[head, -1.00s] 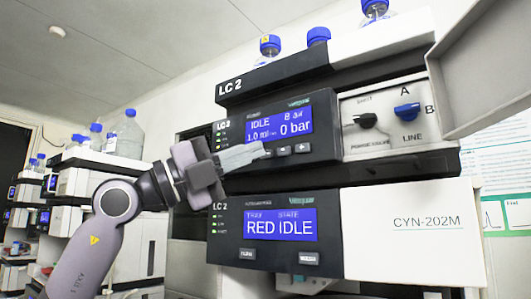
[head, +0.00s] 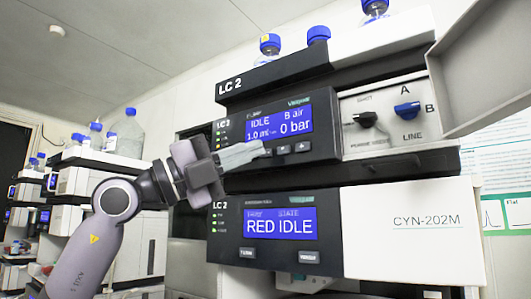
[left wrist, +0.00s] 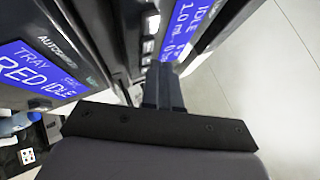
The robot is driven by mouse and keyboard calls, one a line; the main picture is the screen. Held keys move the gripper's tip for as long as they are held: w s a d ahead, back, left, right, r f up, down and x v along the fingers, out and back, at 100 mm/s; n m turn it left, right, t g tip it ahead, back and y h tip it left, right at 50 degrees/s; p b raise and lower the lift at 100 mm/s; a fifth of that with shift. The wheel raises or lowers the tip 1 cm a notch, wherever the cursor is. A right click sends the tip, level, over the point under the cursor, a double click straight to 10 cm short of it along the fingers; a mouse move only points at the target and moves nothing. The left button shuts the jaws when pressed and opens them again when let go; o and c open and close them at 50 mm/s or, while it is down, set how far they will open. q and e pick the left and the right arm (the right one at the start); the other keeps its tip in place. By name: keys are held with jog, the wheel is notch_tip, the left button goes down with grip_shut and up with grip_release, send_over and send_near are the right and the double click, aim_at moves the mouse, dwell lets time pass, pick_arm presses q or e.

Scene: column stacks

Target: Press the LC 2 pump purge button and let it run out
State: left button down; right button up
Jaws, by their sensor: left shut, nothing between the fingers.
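The LC 2 pump module (head: 325,120) has a blue screen reading "IDLE", "B air", "1.0 ml" and "0 bar". A row of small dark buttons (head: 283,149) sits below the screen. My left gripper (head: 262,150) is shut and empty, its fingertips at the left end of this row. The fingers hide the leftmost button, and I cannot tell whether they touch it. In the left wrist view the shut fingers (left wrist: 161,85) point at the pump panel, beside its blue screen (left wrist: 187,25). My right gripper is not in view.
Right of the screen is a valve panel with a black knob (head: 366,119) and a blue knob (head: 407,110) set between A and B. Below is a module with a screen reading "RED IDLE" (head: 280,223). Blue-capped bottles (head: 318,36) stand on top. A grey panel (head: 480,65) juts in at upper right.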

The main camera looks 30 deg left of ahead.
pick_arm(q)
jog(key=shift+w, duration=0.1)
dwell(0.7)
jog(key=shift+w, duration=0.35)
jog(key=shift+w+p, duration=0.4)
jog(key=shift+p, duration=0.05)
dwell(0.6)
dwell(0.3)
jog(key=shift+s+b, duration=0.35)
jog(key=shift+s, duration=0.5)
jog(key=s+b, duration=0.1)
jog(key=s, duration=0.4)
jog(key=shift+a+b, duration=0.2)
jog(key=shift+b, duration=0.1)
